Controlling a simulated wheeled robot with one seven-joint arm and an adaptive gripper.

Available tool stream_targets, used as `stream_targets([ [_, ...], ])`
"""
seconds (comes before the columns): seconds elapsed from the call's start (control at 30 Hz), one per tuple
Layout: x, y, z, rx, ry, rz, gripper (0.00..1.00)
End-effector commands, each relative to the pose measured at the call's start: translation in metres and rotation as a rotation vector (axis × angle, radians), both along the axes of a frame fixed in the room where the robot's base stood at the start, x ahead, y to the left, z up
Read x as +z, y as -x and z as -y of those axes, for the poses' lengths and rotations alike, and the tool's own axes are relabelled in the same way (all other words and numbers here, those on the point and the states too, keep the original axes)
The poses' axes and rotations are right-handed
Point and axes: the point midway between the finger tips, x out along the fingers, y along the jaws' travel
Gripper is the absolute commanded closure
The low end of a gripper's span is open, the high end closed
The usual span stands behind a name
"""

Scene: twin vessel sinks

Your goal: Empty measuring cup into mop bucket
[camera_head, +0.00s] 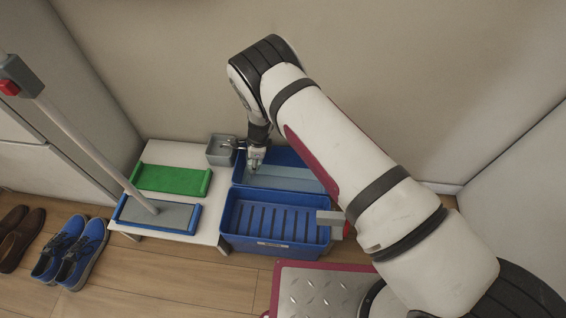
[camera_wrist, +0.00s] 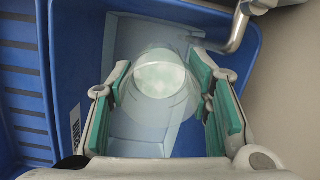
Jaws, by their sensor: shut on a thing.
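The measuring cup (camera_wrist: 161,85) is a clear, see-through vessel with a pale round area showing at its middle in the wrist view. My gripper (camera_wrist: 161,88) has its teal-padded fingers on both sides of the cup, shut on it. I cannot tell how much liquid is inside. The blue mop bucket (camera_head: 264,241) has two compartments, a rear one with pale blue surfaces and a front one with a slatted bottom. My gripper, also in the head view (camera_head: 255,163), is over the left part of the rear compartment, where the cup is too small to make out.
A grey container (camera_head: 221,150) stands left of the bucket on a white bench (camera_head: 209,233), along with a green tray (camera_head: 171,180) and a blue-rimmed tray (camera_head: 187,231) holding the mop's foot. The mop pole (camera_head: 92,144) leans left. Shoes (camera_head: 72,250) lie on the floor.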

Motion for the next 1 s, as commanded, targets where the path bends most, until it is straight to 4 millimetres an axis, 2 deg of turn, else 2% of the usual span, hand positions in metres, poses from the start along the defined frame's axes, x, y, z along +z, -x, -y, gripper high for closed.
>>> stream_targets([
  [0.93,0.019,0.005,0.044,-0.013,-0.433,0.041,0.82],
  [1.0,0.018,0.004,0.042,-0.002,-0.441,0.047,0.82],
])
